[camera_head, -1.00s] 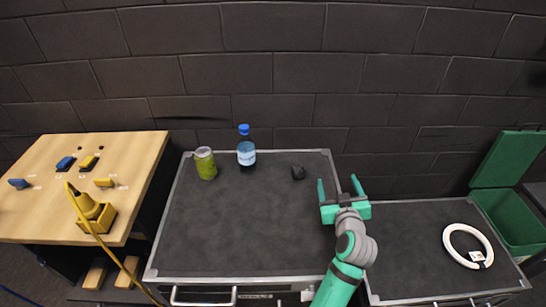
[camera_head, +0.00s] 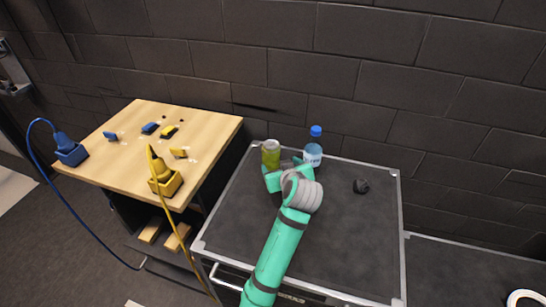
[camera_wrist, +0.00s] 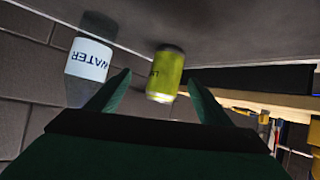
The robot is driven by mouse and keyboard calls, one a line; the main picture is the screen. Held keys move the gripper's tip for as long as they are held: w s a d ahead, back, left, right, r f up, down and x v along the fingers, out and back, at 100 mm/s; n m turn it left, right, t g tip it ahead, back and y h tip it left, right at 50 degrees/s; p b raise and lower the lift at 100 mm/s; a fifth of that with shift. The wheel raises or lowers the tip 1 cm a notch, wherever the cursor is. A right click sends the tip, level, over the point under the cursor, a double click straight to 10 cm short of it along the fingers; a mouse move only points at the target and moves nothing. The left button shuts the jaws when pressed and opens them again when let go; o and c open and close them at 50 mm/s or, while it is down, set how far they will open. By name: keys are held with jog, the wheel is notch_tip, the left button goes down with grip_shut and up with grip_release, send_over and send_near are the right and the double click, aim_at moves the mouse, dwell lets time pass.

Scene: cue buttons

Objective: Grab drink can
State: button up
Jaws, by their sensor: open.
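The drink can (camera_head: 271,152) is green-yellow with a pale top and stands upright near the back left corner of the black case. My gripper (camera_head: 284,170) is close to it, just in front and to the right, partly hidden by my own wrist. In the wrist view the picture is upside down, and the can (camera_wrist: 166,74) shows ahead between the two open green fingers (camera_wrist: 155,98). There is a gap between the fingers and the can, with nothing held.
A water bottle with a blue cap (camera_head: 313,148) stands close right of the can; it also shows in the wrist view (camera_wrist: 88,62). A dark lump (camera_head: 361,186) lies further right on the case (camera_head: 350,240). A wooden table (camera_head: 150,125) with blue and yellow parts stands left.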

aim_at(273, 152)
jog(key=w+r, duration=0.1)
jog(key=w+a+r+y, duration=0.1)
jog(key=shift+a+r, duration=0.25)
jog(key=shift+r, duration=0.05)
jog(key=shift+w+a, duration=0.15)
jog(key=shift+w, duration=0.1)
jog(key=x, duration=1)
jog(key=shift+w+f, duration=0.15)
jog(key=shift+w, duration=0.05)
jog(key=c, duration=1.1)
